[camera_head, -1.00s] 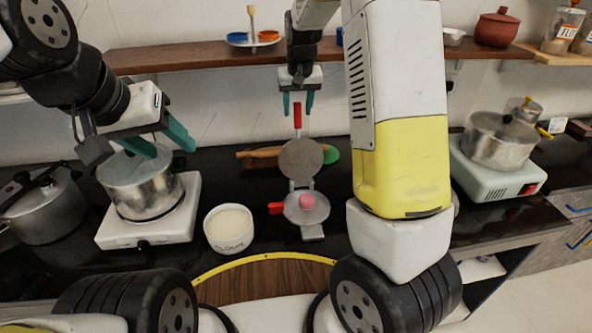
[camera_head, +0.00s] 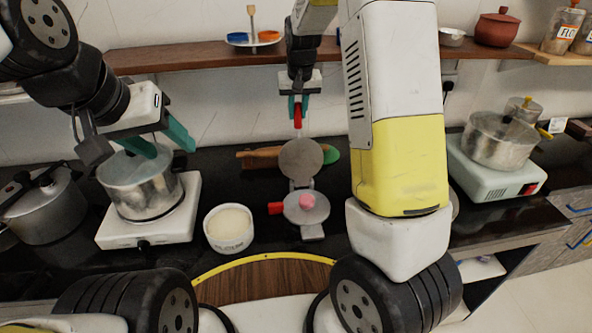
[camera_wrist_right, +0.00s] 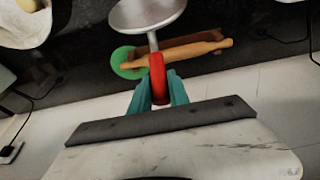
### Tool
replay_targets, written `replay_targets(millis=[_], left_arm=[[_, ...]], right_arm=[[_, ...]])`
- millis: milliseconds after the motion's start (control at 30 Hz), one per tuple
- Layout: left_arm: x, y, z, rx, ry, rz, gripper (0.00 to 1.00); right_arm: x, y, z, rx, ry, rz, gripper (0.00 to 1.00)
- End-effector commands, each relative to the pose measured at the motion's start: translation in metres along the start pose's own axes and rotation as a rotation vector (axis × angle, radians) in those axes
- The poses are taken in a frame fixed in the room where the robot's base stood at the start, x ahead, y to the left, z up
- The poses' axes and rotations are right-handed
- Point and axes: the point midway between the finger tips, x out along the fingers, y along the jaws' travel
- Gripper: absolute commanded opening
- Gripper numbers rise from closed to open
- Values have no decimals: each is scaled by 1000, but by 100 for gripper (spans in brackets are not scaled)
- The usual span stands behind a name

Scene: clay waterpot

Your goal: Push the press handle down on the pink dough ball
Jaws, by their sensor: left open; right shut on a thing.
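The metal press stands open on the dark counter, its round lid (camera_head: 301,158) upright and its round base plate (camera_head: 318,214) flat below. The pink dough ball (camera_head: 307,201) lies on the base plate. The red press handle (camera_head: 298,117) points up from the lid; it also shows in the right wrist view (camera_wrist_right: 157,76). My right gripper (camera_head: 298,104) is shut on the red handle, one teal finger on each side in the right wrist view (camera_wrist_right: 157,92). My left gripper (camera_head: 170,145) is open and empty over the pot on the left stove.
A steel pot (camera_head: 142,188) sits on a white stove (camera_head: 184,222) at left. A white bowl (camera_head: 228,241) stands left of the press. A rolling pin (camera_head: 258,157) and green disc (camera_head: 332,155) lie behind it. A wooden shelf (camera_head: 190,55) runs along the wall.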

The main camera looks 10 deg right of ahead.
Motion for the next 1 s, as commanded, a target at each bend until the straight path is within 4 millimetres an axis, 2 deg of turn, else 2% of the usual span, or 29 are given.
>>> replay_targets(millis=[267, 800, 1000], left_arm=[[0, 0, 0, 0, 0, 0, 55], [0, 0, 0, 0, 0, 0, 55], [0, 0, 0, 0, 0, 0, 55]], right_arm=[[-1, 0, 0, 0, 0, 0, 7], [-20, 0, 28, 0, -1, 0, 7], [-22, 0, 30, 0, -1, 0, 7]])
